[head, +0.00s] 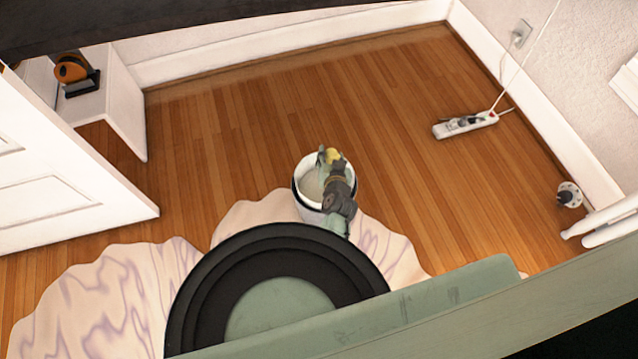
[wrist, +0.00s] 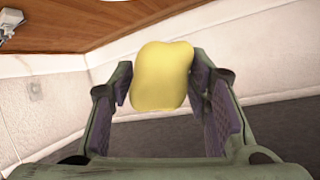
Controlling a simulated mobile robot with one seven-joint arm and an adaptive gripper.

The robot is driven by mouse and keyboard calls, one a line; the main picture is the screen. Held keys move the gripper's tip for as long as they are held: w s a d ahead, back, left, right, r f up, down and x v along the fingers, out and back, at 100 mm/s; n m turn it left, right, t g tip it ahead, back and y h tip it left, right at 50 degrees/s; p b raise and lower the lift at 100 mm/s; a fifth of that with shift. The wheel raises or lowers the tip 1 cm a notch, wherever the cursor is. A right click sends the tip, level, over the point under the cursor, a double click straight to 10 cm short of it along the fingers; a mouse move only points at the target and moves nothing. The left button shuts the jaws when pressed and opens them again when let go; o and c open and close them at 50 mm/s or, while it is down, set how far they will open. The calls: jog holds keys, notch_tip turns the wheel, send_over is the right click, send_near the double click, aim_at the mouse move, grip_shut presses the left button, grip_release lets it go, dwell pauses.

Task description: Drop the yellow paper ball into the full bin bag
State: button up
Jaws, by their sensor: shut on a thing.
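My gripper (head: 329,157) is shut on the yellow paper ball (head: 333,154). In the wrist view the rounded, slightly lumpy yellow ball (wrist: 162,77) sits between the two purple-padded fingers. In the head view the gripper and ball overlap the far rim of a white, dark-edged round bin (head: 299,194). Its inside looks pale, as if lined. I cannot tell how high above the rim the ball is, or how full the bin is. My arm hides the bin's right side.
A pale, purple-streaked rug (head: 110,290) lies in front of the bin. A white power strip (head: 465,125) with a cord lies at right. A white door (head: 60,185) and a low shelf with an orange-and-black object (head: 72,70) stand at left. The wooden floor beyond the bin is clear.

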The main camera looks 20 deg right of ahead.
aim_at(331, 154)
notch_tip(331, 154, down, 6)
jog(key=b, duration=0.5)
jog(key=o, duration=0.8)
jog(key=shift+o, duration=0.2)
notch_tip(331, 154, up, 10)
jog(key=shift+r, duration=0.1)
dwell(0.5)
